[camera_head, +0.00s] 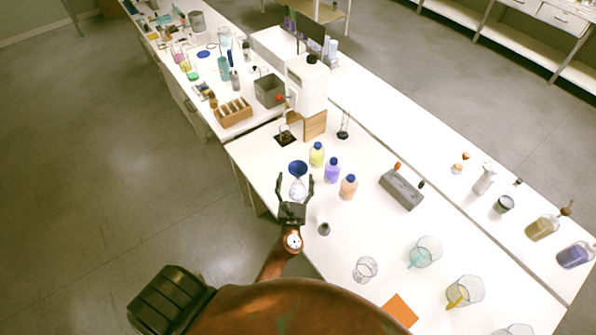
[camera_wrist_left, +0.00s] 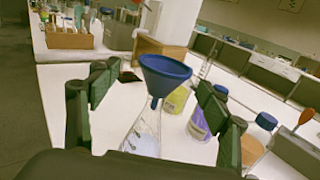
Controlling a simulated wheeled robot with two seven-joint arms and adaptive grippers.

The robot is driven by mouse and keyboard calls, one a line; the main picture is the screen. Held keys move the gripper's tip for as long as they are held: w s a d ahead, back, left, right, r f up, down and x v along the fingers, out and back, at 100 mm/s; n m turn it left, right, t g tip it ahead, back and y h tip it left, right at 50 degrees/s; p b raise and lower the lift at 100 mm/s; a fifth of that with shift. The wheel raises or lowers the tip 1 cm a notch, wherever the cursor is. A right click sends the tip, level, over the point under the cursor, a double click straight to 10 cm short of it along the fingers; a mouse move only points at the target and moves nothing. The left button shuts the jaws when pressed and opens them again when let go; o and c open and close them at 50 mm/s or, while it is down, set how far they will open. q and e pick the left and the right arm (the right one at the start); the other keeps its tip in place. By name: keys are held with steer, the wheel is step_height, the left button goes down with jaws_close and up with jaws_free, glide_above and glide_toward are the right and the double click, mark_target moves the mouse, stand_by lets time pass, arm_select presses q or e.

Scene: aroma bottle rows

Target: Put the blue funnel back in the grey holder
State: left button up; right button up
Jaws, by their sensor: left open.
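The blue funnel (camera_head: 298,167) sits upright in the mouth of a clear conical flask (camera_head: 298,188) on the white table. In the left wrist view the funnel (camera_wrist_left: 165,72) shows close up, its stem down in the flask neck (camera_wrist_left: 145,130). My left gripper (camera_head: 295,185) is open, with its fingers on either side of the flask; whether they touch it I cannot tell. A small grey holder-like piece (camera_head: 324,229) stands empty on the table, right of the gripper. A long grey block (camera_head: 401,189) with droppers in it lies farther right. My right gripper is not in view.
Yellow (camera_head: 317,154), purple (camera_head: 332,170) and orange (camera_head: 348,187) bottles with blue caps stand just right of the flask. Clear beakers (camera_head: 365,269) stand nearer the front right. An orange sheet (camera_head: 400,309) lies at the front edge. The table between the grey piece and grey block is clear.

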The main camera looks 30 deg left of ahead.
mark_target(298, 169)
arm_select(q)
steer(key=w, duration=0.2)
steer(key=w+a, duration=0.1)
steer(key=shift+w+r+p, duration=0.3)
steer(key=shift+w+r, duration=0.05)
steer(key=shift+w+a+f, duration=0.1)
steer(key=shift+w+a, duration=0.25)
steer(key=shift+w, duration=0.1)
steer(key=shift+c, duration=0.4)
steer(key=c, duration=0.9)
